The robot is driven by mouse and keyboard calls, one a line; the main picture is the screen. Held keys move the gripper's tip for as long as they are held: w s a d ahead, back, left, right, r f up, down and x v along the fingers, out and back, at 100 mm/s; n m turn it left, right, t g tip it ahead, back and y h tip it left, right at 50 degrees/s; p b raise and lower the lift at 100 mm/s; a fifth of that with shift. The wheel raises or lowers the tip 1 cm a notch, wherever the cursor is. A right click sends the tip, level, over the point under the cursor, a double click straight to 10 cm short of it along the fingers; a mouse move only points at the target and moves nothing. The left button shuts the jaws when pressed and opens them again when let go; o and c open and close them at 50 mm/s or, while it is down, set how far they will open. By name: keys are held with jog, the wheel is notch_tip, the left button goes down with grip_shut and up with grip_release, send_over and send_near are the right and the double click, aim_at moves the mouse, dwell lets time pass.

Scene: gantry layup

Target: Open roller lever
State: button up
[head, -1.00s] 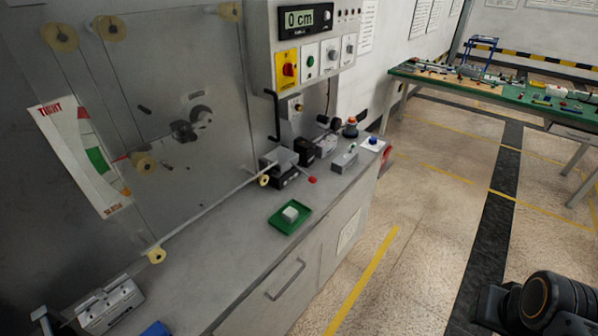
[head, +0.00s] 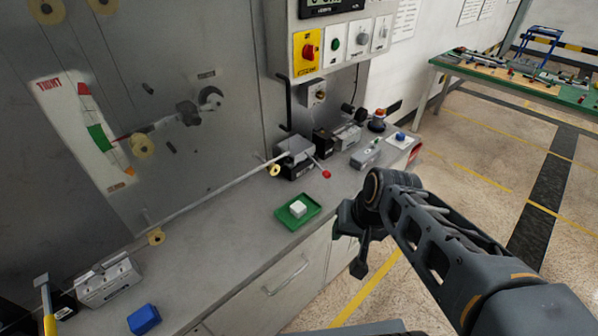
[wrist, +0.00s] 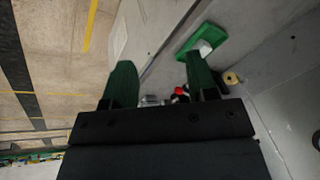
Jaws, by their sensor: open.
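The roller lever (head: 320,166) is a thin rod with a red ball knob, sticking out to the front right of the dark roller block (head: 294,160) on the bench. Its red knob (wrist: 180,92) shows in the wrist view beside the right-hand finger, with the rod mostly hidden. My gripper (head: 352,242) is in front of the bench edge, to the right of and nearer than the lever, and apart from it. In the wrist view my gripper (wrist: 160,82) has its two green fingers spread with nothing between them.
A green tray (head: 282,222) with a white block (head: 298,209) lies on the bench in front of the lever. A blue block (head: 144,319) and a grey metal fixture (head: 108,281) are at the lower left. A control panel (head: 335,45) hangs above.

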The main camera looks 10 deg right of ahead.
jog(key=w+a+f+m+g+y+b, duration=0.1)
jog(key=w+a+f+m+y+b, duration=0.15)
jog(key=a+f+m+y, duration=0.2)
jog(key=m+t+y+b, duration=0.5)
jog(key=m+t, duration=0.8)
jog(key=m, duration=0.7)
send_near(326, 173)
jog(key=shift+m+h, duration=0.25)
jog(key=shift+h, duration=0.6)
jog(key=x, duration=1)
jog(key=shift+w+a+f, duration=0.15)
jog(key=shift+a+f, duration=0.05)
jog(key=shift+x, duration=0.75)
jog(key=shift+c, duration=0.4)
grip_shut()
